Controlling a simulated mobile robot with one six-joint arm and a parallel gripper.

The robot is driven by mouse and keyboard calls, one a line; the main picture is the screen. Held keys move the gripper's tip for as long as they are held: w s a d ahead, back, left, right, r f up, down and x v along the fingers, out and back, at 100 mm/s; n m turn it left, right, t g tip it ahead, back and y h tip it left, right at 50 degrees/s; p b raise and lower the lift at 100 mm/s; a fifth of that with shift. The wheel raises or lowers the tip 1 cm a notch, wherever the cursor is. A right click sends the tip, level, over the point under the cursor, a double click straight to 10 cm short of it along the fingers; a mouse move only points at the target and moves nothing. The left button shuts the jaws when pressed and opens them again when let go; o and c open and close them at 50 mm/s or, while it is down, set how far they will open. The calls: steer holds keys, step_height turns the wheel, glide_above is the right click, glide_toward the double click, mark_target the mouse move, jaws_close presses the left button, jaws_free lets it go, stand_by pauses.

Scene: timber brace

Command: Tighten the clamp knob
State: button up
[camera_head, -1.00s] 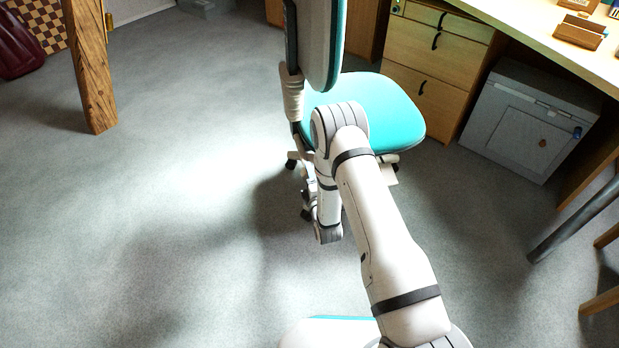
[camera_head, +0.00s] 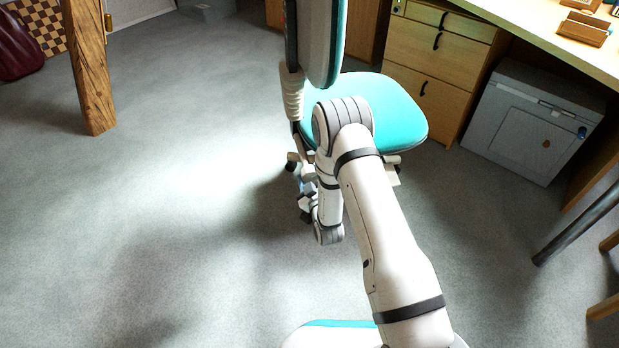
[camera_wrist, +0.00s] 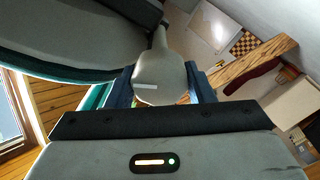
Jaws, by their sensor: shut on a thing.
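A pale grey, rounded knob (camera_wrist: 160,72) sits at the upper middle of the wrist view. A short stem runs from its top up to a dark part beside the chair. My gripper (camera_wrist: 161,88) has dark blue fingers on both sides of the knob and is shut on it. The knob's lower end is partly hidden between the fingers.
The teal office chair (camera_head: 400,115) stands close to my arm. A timber post (camera_head: 90,75) rises at the left. A wooden drawer unit (camera_head: 430,75), a grey box (camera_head: 525,120) and a desk (camera_head: 530,25) are at the right. The carpet at left is clear.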

steer(key=m+b, duration=0.1)
steer(key=m, duration=0.3)
steer(key=shift+w+d+m, duration=0.1)
steer(key=shift+m, duration=0.3)
steer(key=m+b, duration=0.1)
steer(key=m, duration=0.3)
steer(key=shift+b, duration=0.35)
steer(key=shift+m, duration=0.3)
steer(key=o, duration=1)
steer(key=p+v, duration=0.2)
steer(key=v, duration=0.5)
steer(key=shift+s+d, duration=0.1)
steer(key=shift+s, duration=0.3)
